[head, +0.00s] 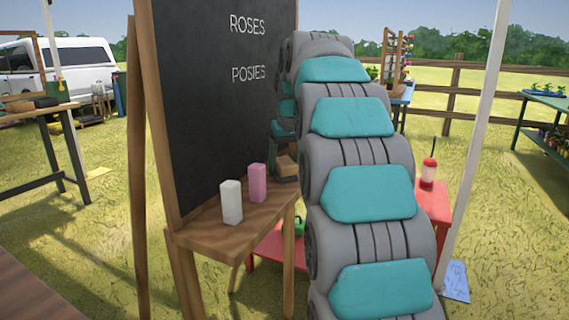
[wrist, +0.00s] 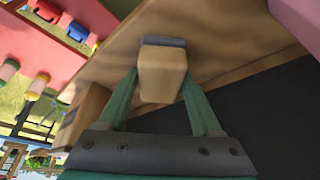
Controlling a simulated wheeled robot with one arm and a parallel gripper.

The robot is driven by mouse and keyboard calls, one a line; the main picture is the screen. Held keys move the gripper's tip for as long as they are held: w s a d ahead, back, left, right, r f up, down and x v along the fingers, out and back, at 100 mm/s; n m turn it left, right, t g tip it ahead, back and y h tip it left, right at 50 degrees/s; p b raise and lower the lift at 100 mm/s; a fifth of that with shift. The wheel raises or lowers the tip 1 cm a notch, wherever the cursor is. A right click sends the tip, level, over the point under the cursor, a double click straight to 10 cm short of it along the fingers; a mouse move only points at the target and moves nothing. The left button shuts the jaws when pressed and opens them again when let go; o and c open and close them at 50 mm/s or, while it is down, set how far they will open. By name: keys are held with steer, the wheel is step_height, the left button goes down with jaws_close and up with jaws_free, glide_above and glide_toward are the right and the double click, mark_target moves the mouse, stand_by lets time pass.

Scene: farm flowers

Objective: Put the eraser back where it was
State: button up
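The eraser (head: 287,166), a wooden block with a grey felt side, is at the far right end of the chalkboard's wooden ledge (head: 208,226). In the wrist view the eraser (wrist: 162,75) sits between the two green fingers of my gripper (wrist: 160,85), which touch its sides. The felt side faces the ledge (wrist: 225,40); I cannot tell whether it rests on it or is just above. My arm hides part of the gripper in the head view.
A white block (head: 231,202) and a pink block (head: 257,183) stand on the ledge, left of the eraser. The chalkboard (head: 215,100) rises behind the ledge. A red table (head: 432,200) with a bottle (head: 429,172) stands to the right.

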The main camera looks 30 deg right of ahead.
steer(key=o, duration=0.3)
steer(key=shift+s+r, duration=0.1)
steer(key=shift+r, duration=0.45)
steer(key=p+v, duration=0.2)
steer(key=v, duration=0.9)
steer(key=shift+s, duration=0.15)
